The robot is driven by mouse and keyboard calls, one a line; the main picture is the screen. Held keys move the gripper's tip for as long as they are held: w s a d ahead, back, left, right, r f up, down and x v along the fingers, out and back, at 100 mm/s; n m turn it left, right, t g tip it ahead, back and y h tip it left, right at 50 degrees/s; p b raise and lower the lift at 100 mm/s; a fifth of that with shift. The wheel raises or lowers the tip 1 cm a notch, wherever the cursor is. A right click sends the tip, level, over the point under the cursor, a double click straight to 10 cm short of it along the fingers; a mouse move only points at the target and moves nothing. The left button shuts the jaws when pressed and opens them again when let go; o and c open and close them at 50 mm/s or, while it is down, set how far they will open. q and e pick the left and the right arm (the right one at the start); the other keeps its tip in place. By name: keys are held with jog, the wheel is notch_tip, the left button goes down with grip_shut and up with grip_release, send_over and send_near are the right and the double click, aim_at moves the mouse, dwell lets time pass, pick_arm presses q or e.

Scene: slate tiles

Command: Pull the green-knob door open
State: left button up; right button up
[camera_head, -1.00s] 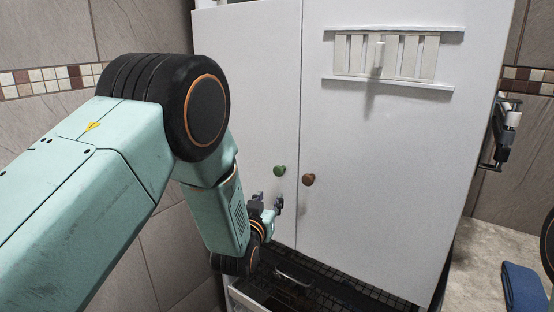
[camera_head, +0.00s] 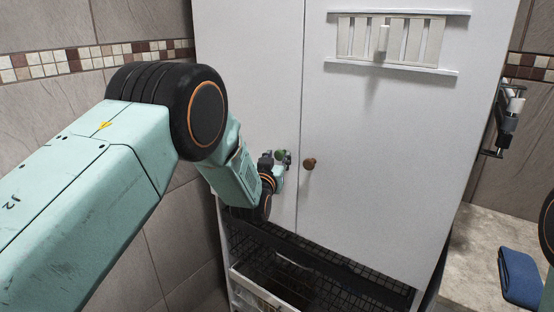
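The white left door (camera_head: 245,62) carries the green knob (camera_head: 281,154) near its right edge, and this door looks closed. My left gripper (camera_head: 276,159) is at the knob, with its dark fingers on either side of it. The fingers look spread, and I cannot tell whether they touch the knob. The gripper partly hides the knob. My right gripper is out of view.
The white right door (camera_head: 400,150) has a brown knob (camera_head: 309,163) close beside the green one and a slatted rack (camera_head: 407,40) higher up. A dark wire basket (camera_head: 330,272) is below. A blue folded item (camera_head: 521,279) lies at lower right.

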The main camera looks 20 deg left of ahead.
pick_arm(q)
jog(key=shift+w+d, duration=0.1)
jog(key=shift+d, duration=0.2)
jog(key=shift+a, duration=0.2)
jog(key=c, duration=0.6)
jog(key=shift+d, duration=0.15)
grip_shut()
